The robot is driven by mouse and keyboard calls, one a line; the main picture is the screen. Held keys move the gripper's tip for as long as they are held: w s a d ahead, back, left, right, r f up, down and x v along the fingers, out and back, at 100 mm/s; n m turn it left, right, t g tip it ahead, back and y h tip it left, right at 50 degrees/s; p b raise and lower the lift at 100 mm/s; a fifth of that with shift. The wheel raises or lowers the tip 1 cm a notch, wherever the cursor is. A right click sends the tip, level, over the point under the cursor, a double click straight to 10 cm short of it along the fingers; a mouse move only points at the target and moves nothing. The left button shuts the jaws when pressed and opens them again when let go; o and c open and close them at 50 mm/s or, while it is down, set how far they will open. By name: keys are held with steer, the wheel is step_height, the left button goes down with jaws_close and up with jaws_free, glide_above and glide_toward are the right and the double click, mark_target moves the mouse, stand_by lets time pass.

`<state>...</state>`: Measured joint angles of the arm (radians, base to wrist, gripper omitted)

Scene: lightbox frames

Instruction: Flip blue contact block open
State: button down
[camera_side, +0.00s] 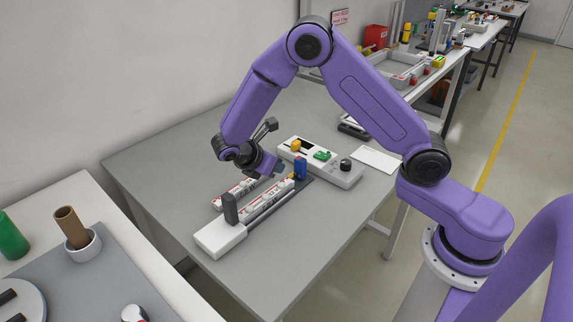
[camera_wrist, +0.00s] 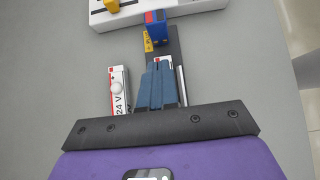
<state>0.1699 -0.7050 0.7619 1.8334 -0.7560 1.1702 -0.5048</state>
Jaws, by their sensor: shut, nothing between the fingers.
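The blue contact block (camera_side: 300,167) stands upright at the far end of a dark rail fixture (camera_side: 305,181) on the grey table. In the wrist view the blue block (camera_wrist: 158,31), with some red on its top, is just beyond my fingertips. A yellow label (camera_wrist: 148,43) sits at its left side. My gripper (camera_side: 278,169) is close to the block, on its left in the side view. In the wrist view my gripper (camera_wrist: 160,66) has its blue-grey fingers together and empty, with a gap to the block. The fingers cover part of the fixture.
White modules (camera_side: 262,205) with red marks lie along the fixture; one marked 24 V (camera_wrist: 119,88) is left of my fingers. A dark upright piece (camera_side: 230,208) stands at the near end.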

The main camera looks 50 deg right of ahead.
steer(key=v, duration=0.7)
steer(key=shift+f, duration=0.1)
steer(key=s+r+m+y, duration=0.1)
steer(key=s+r+y, duration=0.1)
steer(key=s, duration=0.8)
steer(key=s+d+r+m+y, duration=0.1)
steer(key=s+y, duration=0.3)
steer(key=s, duration=0.6)
steer(key=s+d+r+m+y, duration=0.1)
steer(key=s+r+m+y, duration=0.2)
steer(key=s, duration=0.7)
steer(key=shift+d+r+y, duration=0.2)
steer(key=shift+d+y, duration=0.05)
steer(key=shift+y, duration=0.15)
